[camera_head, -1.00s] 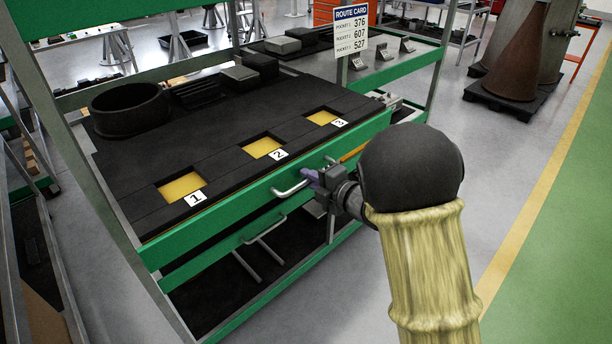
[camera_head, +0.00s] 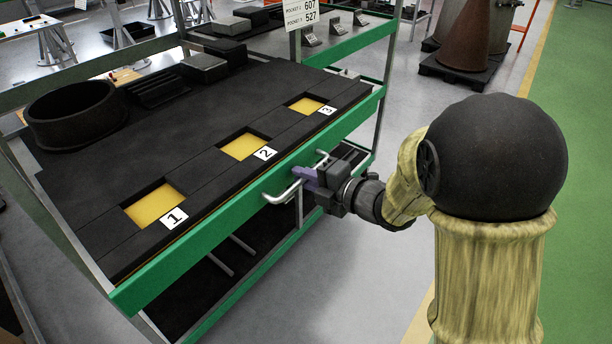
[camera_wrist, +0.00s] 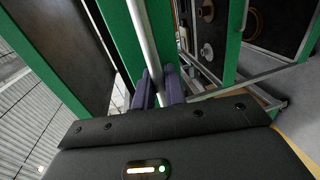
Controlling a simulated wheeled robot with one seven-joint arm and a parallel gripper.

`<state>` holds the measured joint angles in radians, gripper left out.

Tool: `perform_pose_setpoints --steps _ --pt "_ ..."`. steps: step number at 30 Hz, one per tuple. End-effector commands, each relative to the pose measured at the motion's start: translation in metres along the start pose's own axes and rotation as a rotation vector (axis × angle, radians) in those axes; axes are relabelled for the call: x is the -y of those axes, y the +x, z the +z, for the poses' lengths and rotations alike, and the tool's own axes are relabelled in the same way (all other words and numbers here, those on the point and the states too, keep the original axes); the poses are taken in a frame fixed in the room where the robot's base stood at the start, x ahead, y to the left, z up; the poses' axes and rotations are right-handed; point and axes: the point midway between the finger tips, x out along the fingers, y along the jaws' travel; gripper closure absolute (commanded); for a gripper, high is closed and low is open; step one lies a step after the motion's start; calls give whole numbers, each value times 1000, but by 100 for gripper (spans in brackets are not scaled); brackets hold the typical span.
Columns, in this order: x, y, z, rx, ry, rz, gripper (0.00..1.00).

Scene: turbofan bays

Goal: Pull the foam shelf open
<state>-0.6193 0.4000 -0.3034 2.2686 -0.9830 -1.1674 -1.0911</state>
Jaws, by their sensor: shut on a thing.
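The foam shelf (camera_head: 215,115) is a black foam-lined drawer with a green front. Its three yellow-floored pockets are labelled 1 (camera_head: 155,205), 2 (camera_head: 244,147) and 3 (camera_head: 306,105). A pale bar handle (camera_head: 280,196) is fixed on the green front. My gripper (camera_head: 306,177) is shut on the handle, its purple fingers around the bar. In the wrist view the handle (camera_wrist: 143,40) runs between the two fingers (camera_wrist: 160,90). The shelf stands out from the rack's frame toward my side.
A black ring (camera_head: 75,112) and dark and grey blocks (camera_head: 205,67) sit at the back of the shelf. A route card (camera_head: 300,12) hangs on the rack. A brown cone (camera_head: 470,40) stands on a pallet at the back right. Grey floor in front is clear.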

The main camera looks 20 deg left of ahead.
Motion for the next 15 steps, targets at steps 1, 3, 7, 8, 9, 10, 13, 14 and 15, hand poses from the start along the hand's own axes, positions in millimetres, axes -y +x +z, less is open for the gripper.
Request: perform_pose_setpoints --steps 1,3,7,8,9,10,13,14,15 --pt "2 0 -2 -3 1 -5 100" --pt "2 0 -1 -3 1 -5 100" --pt "2 0 -1 -2 1 -4 82" --pt "2 0 -1 -2 1 -3 82" --pt "1 0 0 -1 1 -3 82" --pt "1 0 0 -1 1 -3 82" --pt "1 0 0 0 1 -2 82" --pt "1 -1 0 1 1 -1 82" --pt "1 -3 1 2 1 -1 82"
